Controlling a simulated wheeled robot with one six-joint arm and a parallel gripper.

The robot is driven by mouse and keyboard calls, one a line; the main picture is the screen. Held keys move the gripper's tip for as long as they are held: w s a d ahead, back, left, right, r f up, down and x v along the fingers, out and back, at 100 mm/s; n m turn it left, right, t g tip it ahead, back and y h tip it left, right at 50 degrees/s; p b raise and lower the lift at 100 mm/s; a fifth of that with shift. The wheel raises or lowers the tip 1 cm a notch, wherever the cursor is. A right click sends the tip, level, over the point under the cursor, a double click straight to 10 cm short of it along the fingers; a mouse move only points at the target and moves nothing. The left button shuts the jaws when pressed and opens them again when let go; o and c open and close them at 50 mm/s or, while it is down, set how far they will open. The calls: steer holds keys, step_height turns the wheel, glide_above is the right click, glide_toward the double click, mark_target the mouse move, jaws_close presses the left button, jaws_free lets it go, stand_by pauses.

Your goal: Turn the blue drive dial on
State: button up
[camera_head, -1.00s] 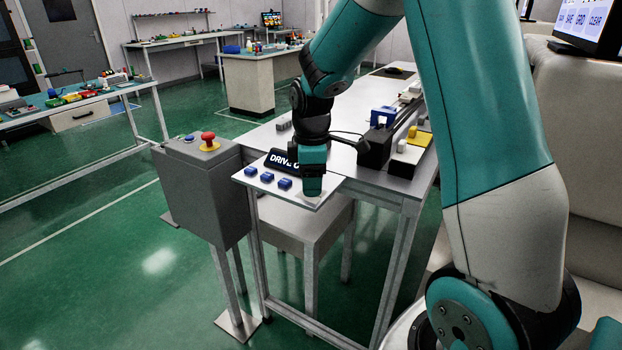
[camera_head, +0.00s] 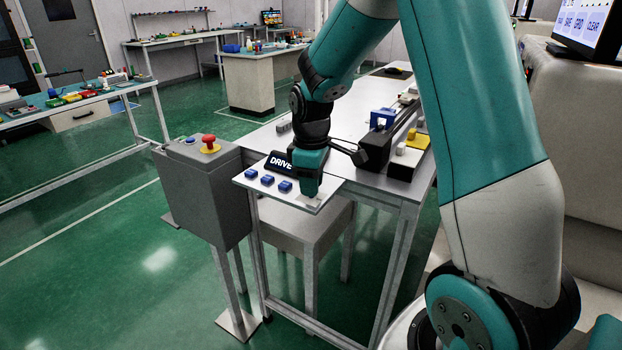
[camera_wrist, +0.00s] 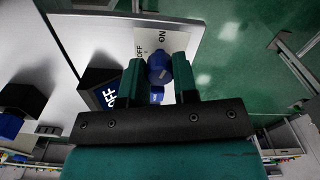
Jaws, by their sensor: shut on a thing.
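A grey box with a red button (camera_head: 209,142) stands at the panel's left. A black rail (camera_head: 378,150) with blue and yellow parts lies on the table (camera_head: 345,108) behind. The green floor left of the box is clear.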

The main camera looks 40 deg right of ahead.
steer(key=m+p, duration=0.2)
steer(key=m, duration=0.5)
steer(key=shift+r, duration=0.1)
steer(key=m+p, duration=0.1)
steer(key=m, duration=0.2)
steer(key=shift+m, duration=0.4)
steer(key=shift+m+p, duration=0.4)
steer(key=shift+m, duration=1.3)
steer(key=o, duration=0.9)
steer(key=shift+o, duration=0.2)
step_height(320, 180, up, 17)
steer(key=b, duration=0.1)
steer(key=shift+r, duration=0.15)
